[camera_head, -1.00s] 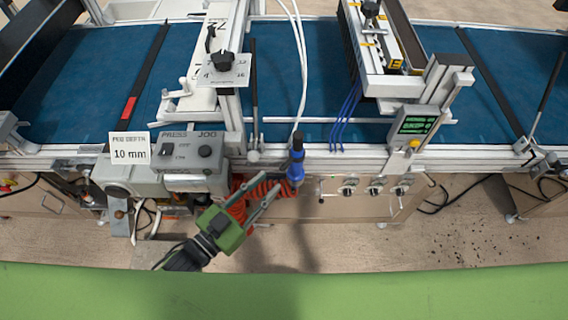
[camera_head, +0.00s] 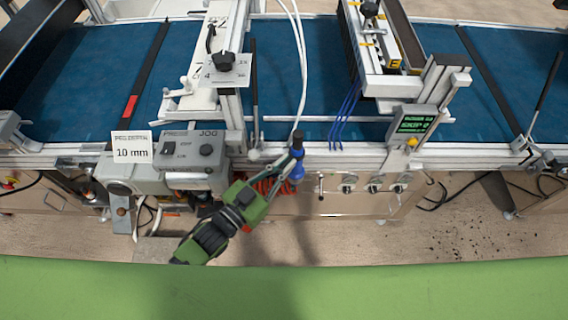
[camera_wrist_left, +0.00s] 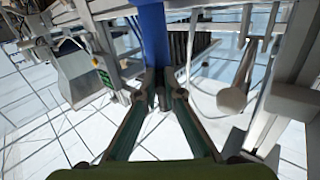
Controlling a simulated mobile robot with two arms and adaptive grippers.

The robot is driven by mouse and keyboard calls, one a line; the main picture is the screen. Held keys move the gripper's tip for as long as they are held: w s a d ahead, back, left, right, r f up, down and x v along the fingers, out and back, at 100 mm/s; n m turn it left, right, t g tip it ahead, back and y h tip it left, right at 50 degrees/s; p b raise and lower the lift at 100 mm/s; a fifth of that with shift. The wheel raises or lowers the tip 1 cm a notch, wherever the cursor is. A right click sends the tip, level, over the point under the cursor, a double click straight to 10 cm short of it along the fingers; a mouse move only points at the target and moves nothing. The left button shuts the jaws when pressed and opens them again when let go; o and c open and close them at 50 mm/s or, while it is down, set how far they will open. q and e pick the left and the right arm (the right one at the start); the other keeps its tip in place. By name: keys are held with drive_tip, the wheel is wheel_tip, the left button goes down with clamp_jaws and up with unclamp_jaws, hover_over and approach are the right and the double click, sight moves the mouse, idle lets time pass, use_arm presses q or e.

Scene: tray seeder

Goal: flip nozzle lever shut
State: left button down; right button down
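My left gripper (camera_head: 278,182), with its green body, reaches up and right beneath the machine's front rail in the head view. Its fingertips are close to a blue nozzle handle (camera_head: 297,162) with a dark top, which hangs in front of the rail. In the left wrist view the two fingers (camera_wrist_left: 160,88) run toward the lower end of the blue handle (camera_wrist_left: 152,40). The tips are close together there; I cannot tell whether they clamp it. No lever on the nozzle can be made out clearly. My right gripper is not in view.
The red coiled hose (camera_head: 262,186) lies behind the gripper. The grey press jog box (camera_head: 193,150) is to the left. Several round valve knobs (camera_head: 375,184) are on the front panel to the right. A green-lit display (camera_head: 413,124) stands above them.

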use_arm(q)
drive_tip(key=shift+w+a+m+g+h+b, duration=0.15)
drive_tip(key=shift+a+m+g+h+b, duration=0.1)
drive_tip(key=shift+m+g+h, duration=0.25)
drive_tip(key=shift+w+a+m+g+h+b, duration=0.15)
drive_tip(key=shift+m+g+h+b, duration=0.1)
drive_tip(key=shift+m+g+h, duration=0.2)
drive_tip(key=shift+d, duration=0.1)
drive_tip(key=c, duration=2.1)
unclamp_jaws()
drive_tip(key=shift+c, duration=0.2)
drive_tip(key=v, duration=1.2)
